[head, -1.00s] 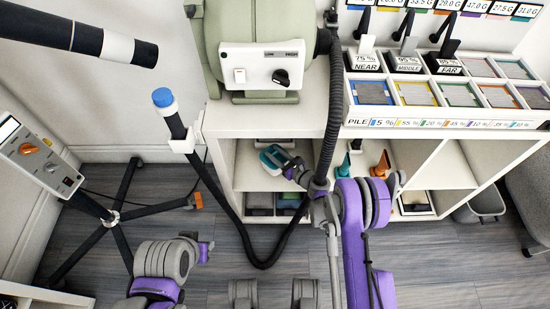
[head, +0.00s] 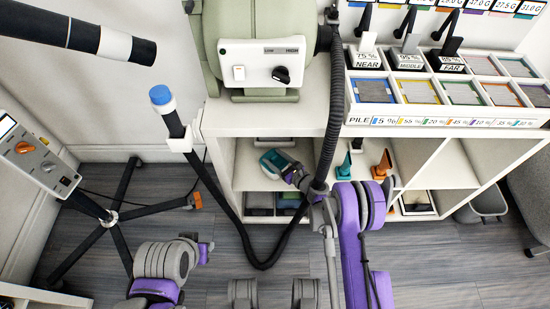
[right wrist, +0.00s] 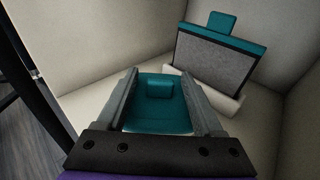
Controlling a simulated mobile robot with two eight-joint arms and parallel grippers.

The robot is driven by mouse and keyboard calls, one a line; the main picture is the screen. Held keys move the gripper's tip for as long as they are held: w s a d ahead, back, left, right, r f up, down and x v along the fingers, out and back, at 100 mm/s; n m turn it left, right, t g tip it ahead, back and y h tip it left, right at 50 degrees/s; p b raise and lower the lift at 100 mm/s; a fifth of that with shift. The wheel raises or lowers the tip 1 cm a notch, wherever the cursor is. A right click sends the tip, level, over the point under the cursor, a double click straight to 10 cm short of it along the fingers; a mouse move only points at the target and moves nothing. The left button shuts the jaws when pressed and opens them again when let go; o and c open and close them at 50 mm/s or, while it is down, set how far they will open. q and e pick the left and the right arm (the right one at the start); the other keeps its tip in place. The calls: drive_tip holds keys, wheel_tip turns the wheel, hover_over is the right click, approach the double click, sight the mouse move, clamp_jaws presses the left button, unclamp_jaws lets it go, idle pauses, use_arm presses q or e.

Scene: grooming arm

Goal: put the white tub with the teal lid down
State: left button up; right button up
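The white tub with the teal lid (right wrist: 160,105) is between the two fingers of my right gripper (right wrist: 160,90), which appear to press on its sides in the right wrist view. My fingers and palm hide most of the white body. I cannot tell whether the tub touches the compartment floor. My left gripper (head: 204,251) is low at the left, away from the shelf, and its fingers are unclear.
A grey panel with a teal edge (right wrist: 215,60) stands in a white holder just beyond the tub. Compartment walls are close on both sides. A black hose (head: 333,125) hangs beside my right arm. Orange (head: 382,165) and teal (head: 344,167) tools stand in the middle compartment.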

drive_tip(key=shift+r, duration=0.1)
drive_tip(key=shift+s+d+r+p, duration=0.1)
drive_tip(key=shift+d+r+p, duration=0.1)
drive_tip(key=shift+p, duration=0.15)
drive_tip(key=v, duration=1.2)
drive_tip(key=s+r+n+g+h, duration=0.4)
drive_tip(key=s+r+n+g, duration=0.3)
drive_tip(key=r+n, duration=0.8)
drive_tip(key=s+d+r+n+h, duration=0.1)
drive_tip(key=s+d+n+h, duration=0.1)
drive_tip(key=s, duration=0.5)
drive_tip(key=s+d+r+n+h, duration=0.2)
drive_tip(key=s+d+n, duration=0.2)
drive_tip(key=s+n, duration=0.2)
drive_tip(key=s+d+r+n+h, duration=0.2)
drive_tip(key=s+d+n+h, duration=0.1)
drive_tip(key=s, duration=0.7)
drive_tip(key=shift+n+g+p, duration=0.4)
drive_tip(key=shift+n, duration=0.4)
drive_tip(key=shift+d, duration=0.1)
